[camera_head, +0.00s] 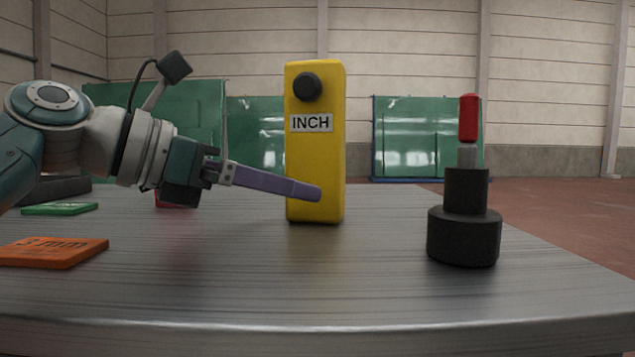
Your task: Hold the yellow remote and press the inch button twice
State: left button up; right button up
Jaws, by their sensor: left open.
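The yellow remote (327,150) stands upright on the grey metal table, near the middle of the view. It has a round black button (307,87) near its top and a white INCH label (311,123) below that. My left gripper (312,194) comes in from the left, level, with its purple fingers pointing right. Its fingertips overlap the lower front of the remote in the picture. I see the fingers side-on, so I cannot tell whether they touch the remote. The left gripper is open. My right gripper is not in view.
A black stepped stand with a red-tipped post (465,230) stands on the right. An orange "3 mm" plate (53,252) and a green plate (60,209) lie at the left. A red piece (174,205) is partly hidden behind my left gripper. The table's front middle is clear.

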aim_at(301, 223)
pick_arm(q)
jog(key=p+x, duration=0.1)
jog(key=x, duration=0.2)
jog(key=shift+w+d, duration=0.15)
jog(key=shift+d, duration=0.05)
jog(key=shift+w+d+f, duration=0.25)
jog(key=shift+w+d, duration=0.1)
jog(key=shift+d, duration=0.1)
grip_shut()
dwell(0.5)
grip_release()
dwell(0.8)
